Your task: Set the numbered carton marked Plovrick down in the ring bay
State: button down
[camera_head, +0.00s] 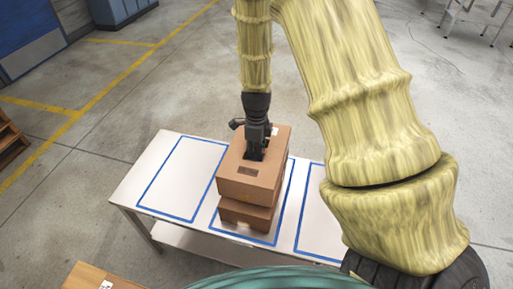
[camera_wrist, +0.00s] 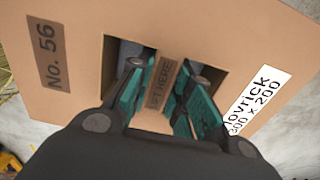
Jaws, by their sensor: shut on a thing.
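My gripper (camera_head: 256,152) is shut on the carton (camera_head: 248,178) by the strip between two cut-outs in its top. In the wrist view the carton (camera_wrist: 65,95) reads "No. 56" and a partly cut-off "lovrick 300 x 200"; the fingers (camera_wrist: 165,95) straddle the strip, which reads "LIFT HERE". The carton is over a second brown carton (camera_head: 247,214) in the middle blue-outlined bay of the white table (camera_head: 130,188). I cannot tell whether the two touch. No ring mark shows on any bay, so I cannot tell which is the ring bay.
The left blue-outlined bay (camera_head: 182,178) is empty. The right bay (camera_head: 312,215) is partly hidden by my arm; its visible part is bare. Another carton (camera_head: 88,276) with a white label is at the bottom left. A wooden rack (camera_head: 10,138) stands at the left edge.

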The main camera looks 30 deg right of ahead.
jog(key=shift+f+b, duration=0.45)
jog(key=shift+f, duration=0.8)
jog(key=shift+f, duration=0.25)
jog(key=c, duration=1.2)
grip_release()
jog(key=shift+c, duration=0.2)
notch_tip(320, 180, up, 12)
